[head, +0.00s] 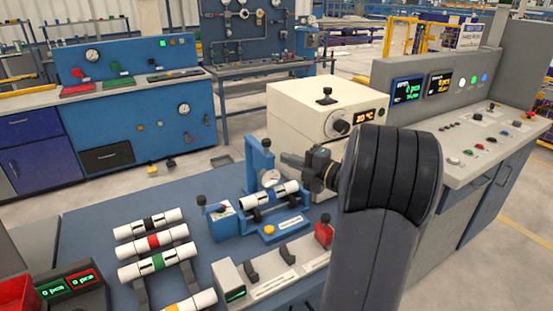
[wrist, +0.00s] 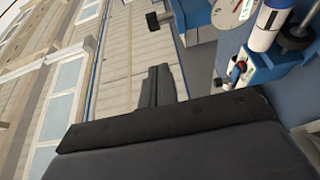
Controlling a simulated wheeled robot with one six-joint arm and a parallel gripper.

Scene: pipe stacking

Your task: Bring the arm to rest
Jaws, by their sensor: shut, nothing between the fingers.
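My gripper (head: 289,159) shows in the head view in front of the cream box, above and just right of the blue test fixture (head: 262,170). Its fingers are shut and empty. The shut fingers also show in the wrist view (wrist: 162,84). A white pipe with a blue band (head: 271,195) lies in the fixture, apart from the gripper; part of it also shows at the upper right of the wrist view (wrist: 262,38). My dark arm hides part of the bench on the right.
White pipes with black (head: 148,223), red (head: 152,241) and green (head: 157,260) bands lie on a rack at left. A yellow-banded pipe (head: 190,304) lies in front. A cream box (head: 300,105) stands behind the gripper. A grey console (head: 480,125) is at right.

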